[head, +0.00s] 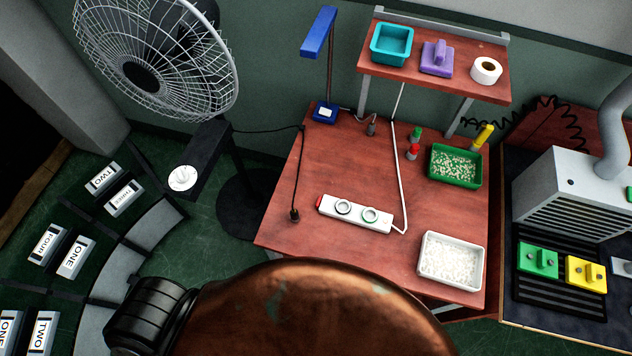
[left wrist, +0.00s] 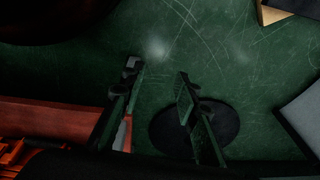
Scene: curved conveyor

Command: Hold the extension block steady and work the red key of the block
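The white extension block (head: 355,214) lies at a slant on the red-brown table in the head view, with two round sockets on top. Its red key (head: 320,201) is at the left end. A white cord leaves the right end and runs to the back. My left gripper (left wrist: 158,70) shows only in the left wrist view. Its two fingers are apart with nothing between them, over the green floor. The extension block is not in that view. My right gripper is in neither view.
A black plug (head: 294,215) on a fan cord lies left of the block. Another plug (head: 371,129) stands near the blue lamp (head: 325,112). A green tray (head: 455,183) and a white tray (head: 424,266) are at the right. The fan (head: 155,55) stands left of the table.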

